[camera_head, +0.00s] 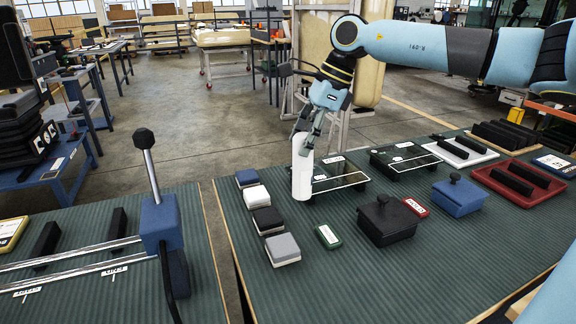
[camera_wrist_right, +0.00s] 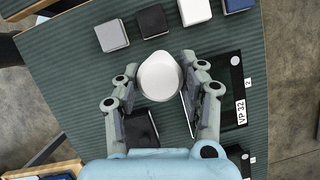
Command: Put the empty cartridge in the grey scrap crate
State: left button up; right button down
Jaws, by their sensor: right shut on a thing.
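A white cartridge (camera_head: 302,176) stands upright at the left end of a black tray (camera_head: 350,183) on the green ribbed mat. My right gripper (camera_head: 308,138) is above it, pointing down, shut on its upper part. In the right wrist view the cartridge's round white top (camera_wrist_right: 160,77) sits between the two fingers. I cannot tell whether its bottom touches the tray or is just clear of it. Whether the cartridge is empty does not show. I cannot make out a grey scrap crate. My left gripper is not in view.
Several small blocks, including a grey one (camera_head: 283,249), lie left of the cartridge. A lidded black box (camera_head: 387,220), a lidded blue box (camera_head: 459,196) and a red tray (camera_head: 548,193) are to the right. A blue lever post (camera_head: 160,222) stands on the left bench, across a gap.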

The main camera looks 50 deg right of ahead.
jog(key=w+f, duration=0.4)
jog(key=f, duration=0.2)
jog(key=shift+w+f+p, duration=0.3)
jog(key=shift+f+p, duration=0.05)
jog(key=shift+p, duration=0.1)
jog(key=shift+f, duration=0.2)
jog(key=c, duration=0.7)
grip_release()
jog(key=shift+r, duration=0.1)
jog(key=shift+c, duration=0.2)
jog(key=shift+r, duration=0.1)
